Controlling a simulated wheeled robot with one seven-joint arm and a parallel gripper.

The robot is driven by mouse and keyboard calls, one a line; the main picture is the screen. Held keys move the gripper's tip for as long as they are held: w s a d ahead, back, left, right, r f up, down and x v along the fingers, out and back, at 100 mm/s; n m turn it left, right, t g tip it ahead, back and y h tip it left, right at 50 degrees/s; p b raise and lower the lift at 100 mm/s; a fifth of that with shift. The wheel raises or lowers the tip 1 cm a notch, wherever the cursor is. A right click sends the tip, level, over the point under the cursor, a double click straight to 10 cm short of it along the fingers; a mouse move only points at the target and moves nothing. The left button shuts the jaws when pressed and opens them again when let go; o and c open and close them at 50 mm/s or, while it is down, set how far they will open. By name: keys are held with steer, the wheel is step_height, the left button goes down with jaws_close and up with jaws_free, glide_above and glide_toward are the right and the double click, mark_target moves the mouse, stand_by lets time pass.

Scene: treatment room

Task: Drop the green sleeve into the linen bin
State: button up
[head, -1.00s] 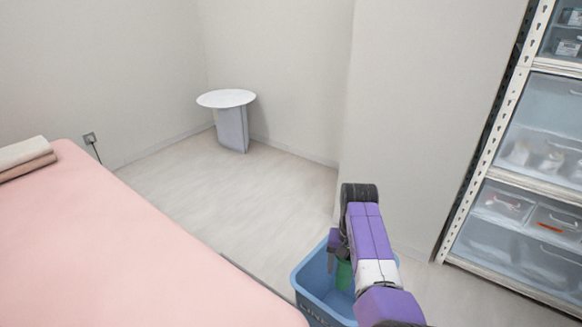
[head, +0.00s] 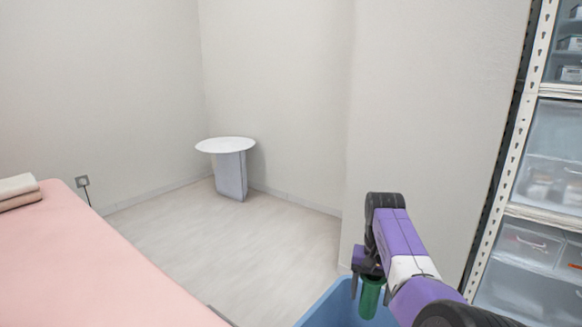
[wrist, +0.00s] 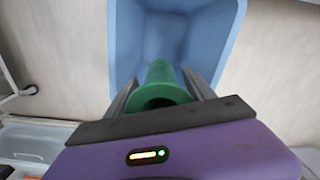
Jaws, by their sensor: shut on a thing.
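The green sleeve (head: 371,297) is a small hollow tube, held between the fingers of my gripper (head: 368,278). In the wrist view my gripper (wrist: 163,92) is shut on the sleeve (wrist: 161,84), whose open end faces the camera. The linen bin (head: 327,309) is a blue open tub at the bottom of the head view, partly cut off by the frame and covered by my arm. In the wrist view the bin (wrist: 122,40) lies beyond the sleeve, with its inside in sight. The sleeve appears over the bin's opening; its exact height cannot be told.
A pink-covered bed (head: 85,270) with folded towels (head: 18,191) is at the left. A small round white table (head: 226,145) stands by the back wall. A shelf rack (head: 545,170) with clear drawers stands at the right. The floor between bed and wall is clear.

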mark_target(373, 277)
steer(key=shift+f+b, duration=0.85)
steer(key=shift+f, duration=0.5)
steer(key=o, duration=1.6)
steer(key=shift+c, duration=0.2)
steer(key=shift+r+p, duration=2.2)
steer(key=shift+r, duration=1.75)
